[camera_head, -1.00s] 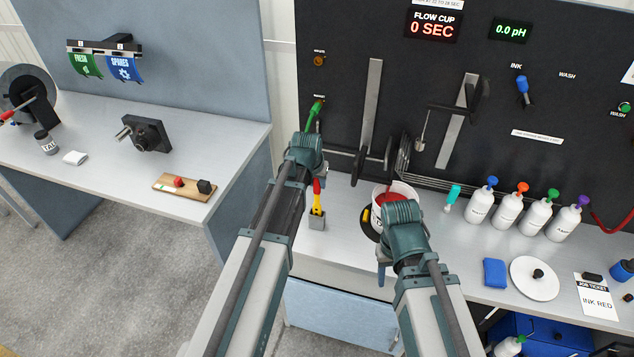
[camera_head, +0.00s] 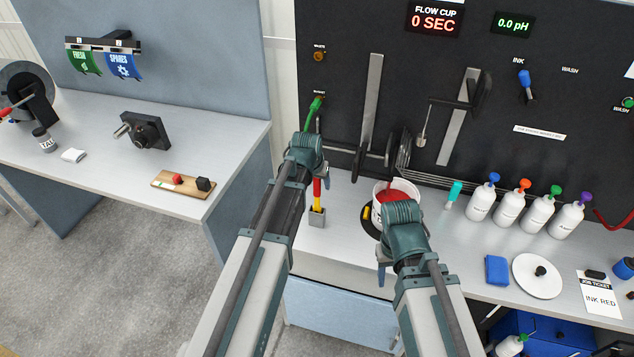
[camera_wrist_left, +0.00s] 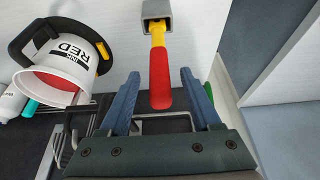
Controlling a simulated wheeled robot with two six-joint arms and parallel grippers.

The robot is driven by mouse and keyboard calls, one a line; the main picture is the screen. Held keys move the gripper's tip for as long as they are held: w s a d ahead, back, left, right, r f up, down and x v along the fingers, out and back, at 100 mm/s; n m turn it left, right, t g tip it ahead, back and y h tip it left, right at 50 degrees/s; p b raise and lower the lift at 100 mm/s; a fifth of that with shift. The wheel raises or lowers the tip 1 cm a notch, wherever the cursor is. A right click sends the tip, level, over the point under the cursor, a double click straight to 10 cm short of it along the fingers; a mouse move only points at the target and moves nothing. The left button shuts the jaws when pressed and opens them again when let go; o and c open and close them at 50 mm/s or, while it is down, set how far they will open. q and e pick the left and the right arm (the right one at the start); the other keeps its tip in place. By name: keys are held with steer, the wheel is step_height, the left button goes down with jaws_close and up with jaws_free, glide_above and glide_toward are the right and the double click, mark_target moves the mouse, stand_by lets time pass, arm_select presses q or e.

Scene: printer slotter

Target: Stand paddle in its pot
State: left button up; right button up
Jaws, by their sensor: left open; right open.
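The paddle (camera_head: 317,192), with a red handle and yellow shaft, stands upright with its lower end in a small grey square pot (camera_head: 316,219). In the left wrist view the paddle's red handle (camera_wrist_left: 160,80) lies between the two blue fingers of my left gripper (camera_wrist_left: 157,92), with gaps on both sides. The pot (camera_wrist_left: 156,10) is at the top edge there. In the head view my left gripper (camera_head: 318,172) is by the paddle's top, mostly hidden by its wrist. My right gripper (camera_head: 382,272) is open in front of the ink bucket, partly hidden by its own wrist.
A white RED ink bucket (camera_head: 382,190) in a black holder stands right of the pot. A green-handled fitting (camera_head: 314,110) is on the dark panel just behind my left gripper.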

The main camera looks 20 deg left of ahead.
arm_select(q)
steer(key=shift+r, duration=0.1)
steer(key=p+v, duration=1.2)
steer(key=v, duration=0.1)
steer(key=shift+r+p, duration=0.3)
steer(key=shift+p, duration=0.1)
steer(key=shift+s, duration=0.1)
steer(key=s+d+f+m+g+b, duration=0.1)
steer(key=s+d+f+g+b, duration=0.1)
steer(key=s+d+f+b, duration=0.4)
steer(key=s+d+f+m+g+y+b, duration=0.1)
steer(key=s+d+f+m+g+b, duration=0.1)
steer(key=s+d+f+b, duration=0.5)
steer(key=s+f+g+b, duration=0.1)
steer(key=s+f+b, duration=0.3)
steer(key=s+f, duration=0.2)
steer(key=shift+s+d+y, duration=0.25)
steer(key=shift+s+y, duration=0.05)
